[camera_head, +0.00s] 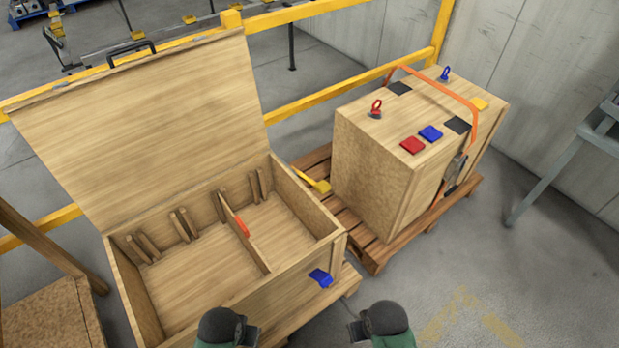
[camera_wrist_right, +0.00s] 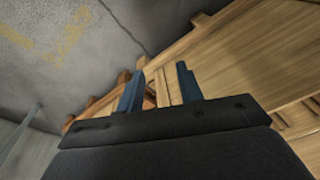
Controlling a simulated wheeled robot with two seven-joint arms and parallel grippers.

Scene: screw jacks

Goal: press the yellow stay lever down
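The yellow stay lever (camera_head: 320,186) sticks out at the right side of the open wooden crate (camera_head: 342,243), near its back corner. It slopes down to the right, its broad end over the gap beside the closed crate. The hinged lid (camera_head: 150,115) stands up, leaning back. My right gripper (camera_wrist_right: 160,85) is open and empty, its two blue fingers apart above wood and a pallet edge. In the head view both my arms show at the bottom edge, in front of the open crate and well apart from the lever. My left fingers cannot be made out there.
A blue latch (camera_head: 320,278) is on the open crate's front. An orange-red piece (camera_head: 242,228) sits on its inner divider. A closed, strapped crate (camera_head: 370,165) stands on a pallet (camera_head: 378,258) at right. A yellow rail (camera_head: 330,98) runs behind. Floor at front right is clear.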

